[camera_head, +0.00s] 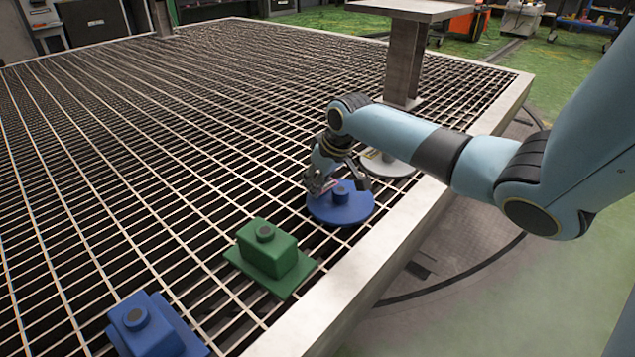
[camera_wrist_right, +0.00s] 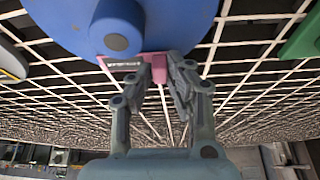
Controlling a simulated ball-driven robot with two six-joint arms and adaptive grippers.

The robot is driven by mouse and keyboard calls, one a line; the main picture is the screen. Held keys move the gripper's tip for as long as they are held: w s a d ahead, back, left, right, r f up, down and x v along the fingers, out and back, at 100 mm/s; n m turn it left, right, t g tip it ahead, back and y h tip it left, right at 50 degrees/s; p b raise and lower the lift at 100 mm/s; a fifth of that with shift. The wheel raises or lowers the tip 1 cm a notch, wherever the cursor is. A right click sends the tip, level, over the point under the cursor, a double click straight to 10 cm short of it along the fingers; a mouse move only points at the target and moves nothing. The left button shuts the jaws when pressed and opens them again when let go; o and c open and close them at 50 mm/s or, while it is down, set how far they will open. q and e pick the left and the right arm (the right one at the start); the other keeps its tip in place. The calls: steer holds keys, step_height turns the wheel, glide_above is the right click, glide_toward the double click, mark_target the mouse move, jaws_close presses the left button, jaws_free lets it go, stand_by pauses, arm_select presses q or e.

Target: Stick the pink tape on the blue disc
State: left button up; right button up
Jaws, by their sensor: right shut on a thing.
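The blue disc (camera_head: 328,212) lies flat on the grid table near its right edge, with a short round knob on top. It fills the top of the right wrist view (camera_wrist_right: 170,25). My right gripper (camera_head: 340,184) is at the disc, on the near side of its knob in the wrist view. Its fingers (camera_wrist_right: 163,75) are shut on the pink tape (camera_wrist_right: 152,57), a small piece with a white printed label. The tape overlaps the disc's rim in the wrist view; I cannot tell whether it touches. My left gripper is out of view.
A green block on a flat base (camera_head: 268,250) stands nearer on the grid, and a blue block (camera_head: 145,325) nearer still. A pale round plate (camera_head: 388,167) lies behind the arm by a metal post (camera_head: 403,65). The grid to the left is clear.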

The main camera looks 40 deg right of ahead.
steer(key=shift+f, duration=0.35)
steer(key=shift+f, duration=0.15)
stand_by(1.3)
steer(key=o, duration=0.8)
steer(key=v, duration=1.2)
